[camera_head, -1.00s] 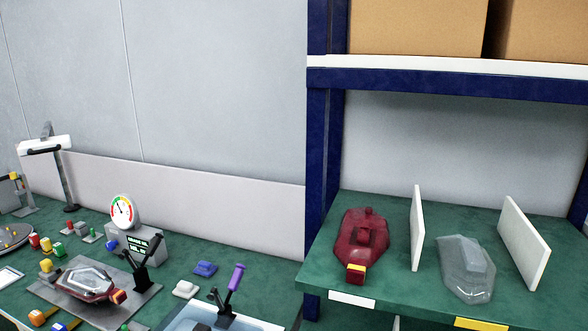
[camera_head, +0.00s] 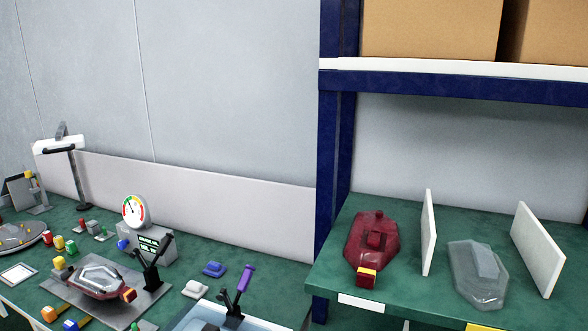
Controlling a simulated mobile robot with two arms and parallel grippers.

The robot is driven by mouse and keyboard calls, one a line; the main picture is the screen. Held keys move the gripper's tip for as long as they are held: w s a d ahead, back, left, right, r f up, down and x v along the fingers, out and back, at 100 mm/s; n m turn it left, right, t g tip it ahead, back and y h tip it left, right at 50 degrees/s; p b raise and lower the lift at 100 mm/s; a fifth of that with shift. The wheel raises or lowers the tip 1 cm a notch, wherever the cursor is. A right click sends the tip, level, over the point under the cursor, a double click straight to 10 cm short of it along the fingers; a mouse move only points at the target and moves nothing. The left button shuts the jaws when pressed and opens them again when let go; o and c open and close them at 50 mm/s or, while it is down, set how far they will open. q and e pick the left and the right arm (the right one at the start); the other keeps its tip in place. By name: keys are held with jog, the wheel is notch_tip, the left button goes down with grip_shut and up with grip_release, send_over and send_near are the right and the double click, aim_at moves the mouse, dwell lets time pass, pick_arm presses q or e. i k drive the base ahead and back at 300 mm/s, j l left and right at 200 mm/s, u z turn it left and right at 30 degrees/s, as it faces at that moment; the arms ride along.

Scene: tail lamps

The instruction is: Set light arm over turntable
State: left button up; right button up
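The light arm (camera_head: 77,176) stands at the back left of the green bench. It has a dark upright post and a white lamp head (camera_head: 60,144) at its top. The grey round turntable (camera_head: 20,236) is at the far left, partly cut off by the picture edge, with small yellow parts on its rim. The lamp head is behind the turntable and to its right in the picture; I cannot tell whether it overhangs it. Neither of my grippers is in view.
A tail lamp sits in a grey fixture (camera_head: 60,284) beside a gauge (camera_head: 135,211). A blue shelf rack (camera_head: 336,150) stands at right, its green shelf holding a red lamp housing (camera_head: 372,243), a clear lens (camera_head: 477,272) and white dividers (camera_head: 429,232). Small coloured parts crowd the bench's left.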

aim_at(60, 143)
jog(key=u, duration=1.35)
jog(key=i+j+z, duration=0.1)
jog(key=z, duration=0.35)
jog(key=i+j+z, duration=0.15)
jog(key=z, duration=0.3)
jog(key=i+j+z, duration=0.1)
jog(key=z, duration=0.4)
jog(key=k+j, duration=0.05)
jog(key=j, duration=0.05)
